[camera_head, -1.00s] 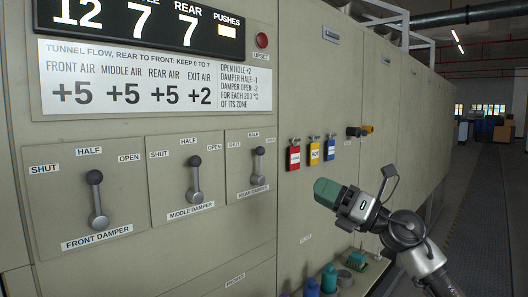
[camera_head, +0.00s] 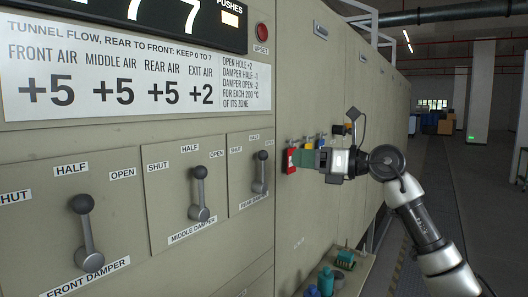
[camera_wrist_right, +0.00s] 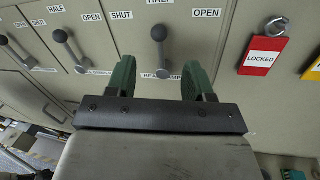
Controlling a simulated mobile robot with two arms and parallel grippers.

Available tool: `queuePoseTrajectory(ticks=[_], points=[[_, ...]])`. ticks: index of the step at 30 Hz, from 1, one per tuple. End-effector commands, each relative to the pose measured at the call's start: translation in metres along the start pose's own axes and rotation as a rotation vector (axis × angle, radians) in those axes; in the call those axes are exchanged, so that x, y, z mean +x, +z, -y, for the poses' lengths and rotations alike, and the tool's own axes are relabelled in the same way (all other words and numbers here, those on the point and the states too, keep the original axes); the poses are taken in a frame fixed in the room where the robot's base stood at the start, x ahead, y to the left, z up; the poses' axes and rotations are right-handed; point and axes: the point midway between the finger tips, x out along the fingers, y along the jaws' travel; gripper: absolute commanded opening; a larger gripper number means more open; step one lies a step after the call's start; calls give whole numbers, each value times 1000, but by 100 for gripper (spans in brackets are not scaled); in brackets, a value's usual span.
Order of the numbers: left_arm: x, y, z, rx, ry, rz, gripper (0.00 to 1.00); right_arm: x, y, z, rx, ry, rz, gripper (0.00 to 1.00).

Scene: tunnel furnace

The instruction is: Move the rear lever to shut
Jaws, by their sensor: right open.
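The rear damper lever (camera_head: 260,172) is a grey handle with a dark round knob on the rear damper plate, the farthest of three. It stands nearly upright, its knob toward the HALF label, with SHUT to the left and OPEN to the right. In the right wrist view the rear lever (camera_wrist_right: 159,45) appears between the two green fingers, seemingly beyond them. My right gripper (camera_head: 296,158) is open and empty, off the panel to the right of the lever in the head view. Contact with the lever is not visible. My left gripper is out of view.
The middle damper lever (camera_head: 199,193) and front damper lever (camera_head: 85,232) stand to the left. A red LOCKED tag (camera_wrist_right: 262,56) hangs right of the rear plate. The aisle at right is open.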

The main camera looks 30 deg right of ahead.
Motion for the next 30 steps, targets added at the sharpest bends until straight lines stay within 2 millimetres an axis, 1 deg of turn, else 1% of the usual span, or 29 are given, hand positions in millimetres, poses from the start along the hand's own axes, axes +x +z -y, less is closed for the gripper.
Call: queuePoseTrajectory(ticks=[1,3,6,9,12,15,18,25,26,30], points=[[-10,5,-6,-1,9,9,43,11,5,-2,3,5,2,52],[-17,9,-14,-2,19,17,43,25,5,-2,4,6,1,52],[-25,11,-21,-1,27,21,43,44,5,-2,4,5,2,52],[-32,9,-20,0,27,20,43,61,4,-2,2,5,0,52],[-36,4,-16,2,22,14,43,73,3,-1,2,3,1,52],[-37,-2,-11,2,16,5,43,80,2,-1,2,3,1,52],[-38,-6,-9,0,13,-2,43,84,1,-1,1,2,1,52],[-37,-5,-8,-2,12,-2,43,84,0,-1,0,2,1,52],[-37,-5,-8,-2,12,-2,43,84,0,-1,0,2,1,49],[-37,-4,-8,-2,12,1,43,84,0,-1,1,2,1,28]])
